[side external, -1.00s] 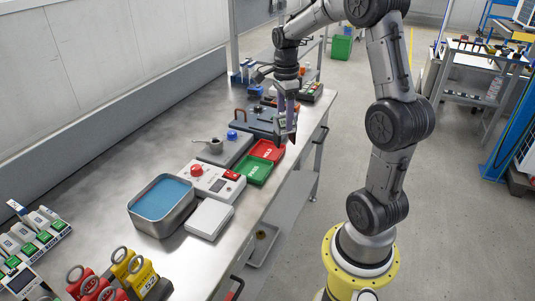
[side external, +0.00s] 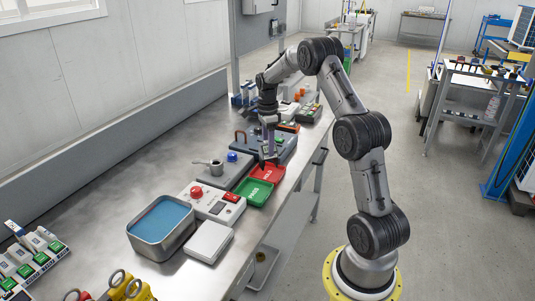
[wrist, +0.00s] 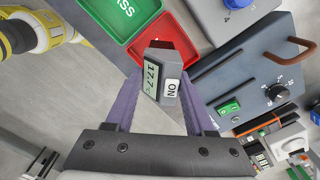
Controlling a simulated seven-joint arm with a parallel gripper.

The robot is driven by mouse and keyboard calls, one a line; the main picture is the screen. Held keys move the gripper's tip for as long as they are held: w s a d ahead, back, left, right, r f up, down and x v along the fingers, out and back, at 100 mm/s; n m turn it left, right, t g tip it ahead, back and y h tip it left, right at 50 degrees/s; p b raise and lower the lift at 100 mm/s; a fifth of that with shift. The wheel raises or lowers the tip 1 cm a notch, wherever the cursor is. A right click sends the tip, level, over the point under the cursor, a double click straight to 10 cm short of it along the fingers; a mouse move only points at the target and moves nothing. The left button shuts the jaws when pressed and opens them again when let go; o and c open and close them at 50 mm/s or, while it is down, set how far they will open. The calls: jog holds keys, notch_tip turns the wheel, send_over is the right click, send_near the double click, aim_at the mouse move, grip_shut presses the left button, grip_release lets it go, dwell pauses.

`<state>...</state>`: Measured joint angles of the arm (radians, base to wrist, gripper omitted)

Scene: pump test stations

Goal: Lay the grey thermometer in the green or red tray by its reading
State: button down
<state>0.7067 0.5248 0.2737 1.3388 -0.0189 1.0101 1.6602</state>
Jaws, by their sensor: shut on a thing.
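The grey thermometer (wrist: 172,56) is between the two purple fingers of my gripper (side external: 269,158) in the wrist view. Its display seems to read 17.7 °C, beside a white ON label. My gripper is shut on it. In the side view the gripper points down at the far end of the red tray (side external: 268,174); the thermometer is too small there to make out clearly. The red tray also shows in the wrist view (wrist: 150,32), just beyond the thermometer. The green tray (side external: 256,193) adjoins the red one on its near side. Both trays look empty.
A control box with a red knob (side external: 197,192) stands left of the green tray. A blue-filled basin (side external: 160,222) and white box (side external: 209,241) are nearer. A grey panel with a dark knob (wrist: 250,90) lies beside the red tray. The bench's right edge is close to the trays.

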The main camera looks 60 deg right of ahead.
aim_at(267, 153)
jog(key=shift+w+d+f, duration=0.15)
jog(key=shift+f, duration=0.1)
jog(key=shift+w+f, duration=0.1)
jog(key=shift+f, duration=1.5)
jog(key=shift+c, duration=1.3)
grip_release()
jog(key=shift+f, duration=0.15)
